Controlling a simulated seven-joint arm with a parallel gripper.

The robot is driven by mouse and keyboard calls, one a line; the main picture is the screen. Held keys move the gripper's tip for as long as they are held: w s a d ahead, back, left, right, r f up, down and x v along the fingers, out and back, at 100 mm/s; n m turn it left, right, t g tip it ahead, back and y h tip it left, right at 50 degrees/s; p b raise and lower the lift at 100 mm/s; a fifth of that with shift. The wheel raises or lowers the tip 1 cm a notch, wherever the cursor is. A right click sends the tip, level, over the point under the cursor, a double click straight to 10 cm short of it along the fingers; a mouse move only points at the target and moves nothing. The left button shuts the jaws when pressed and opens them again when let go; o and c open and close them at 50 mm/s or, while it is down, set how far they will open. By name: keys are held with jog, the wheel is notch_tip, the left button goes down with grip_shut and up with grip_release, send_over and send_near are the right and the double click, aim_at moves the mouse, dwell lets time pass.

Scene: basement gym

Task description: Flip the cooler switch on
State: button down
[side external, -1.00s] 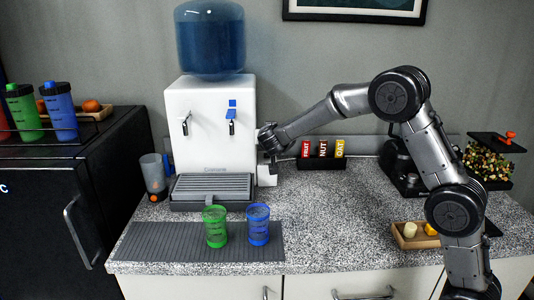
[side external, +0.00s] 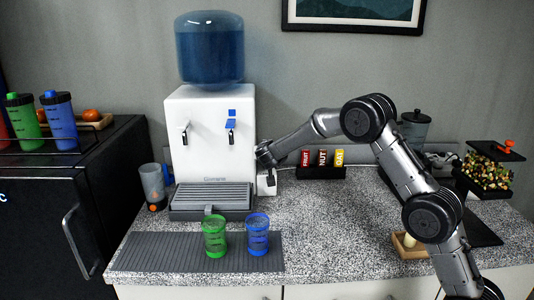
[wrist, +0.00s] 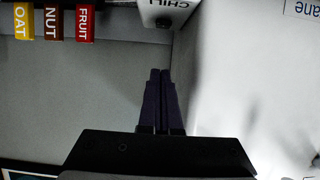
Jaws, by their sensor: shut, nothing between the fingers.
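The white water cooler (side external: 208,135) stands at the back of the counter, with a blue bottle (side external: 208,50) on top. A small white box (side external: 262,184) sits at the cooler's lower right side. It shows upside down at the top of the wrist view (wrist: 180,10), lettered "CHILL", with a small dark round spot that may be its switch; the switch position cannot be told. My gripper (side external: 271,181) is shut and empty, beside the cooler's right side and close to the box. In the wrist view its dark fingertips (wrist: 160,72) are together, pointing toward the box; contact cannot be told.
A dark holder with FRUIT, NUT and OAT bars (side external: 321,160) stands right of the box. A green cup (side external: 215,238) and a blue cup (side external: 258,234) stand on the grey mat (side external: 150,250) in front. A clear tumbler (side external: 152,185) stands left of the cooler.

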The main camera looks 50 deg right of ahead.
aim_at(267, 172)
jog(key=x, duration=0.3)
jog(key=shift+w+d+f, duration=0.15)
jog(key=shift+d+f, duration=0.05)
jog(key=shift+d, duration=0.05)
jog(key=shift+a+f, duration=0.25)
jog(key=shift+f, duration=0.95)
jog(key=shift+s+a+f, duration=0.1)
jog(key=shift+s+f, duration=0.2)
jog(key=shift+f, duration=0.4)
jog(key=shift+s+f, duration=0.1)
jog(key=shift+f, duration=0.3)
jog(key=shift+a+f+t+h, duration=0.15)
jog(key=shift+f+t+h, duration=0.15)
jog(key=shift+t+h, duration=0.3)
jog(key=shift+r, duration=0.1)
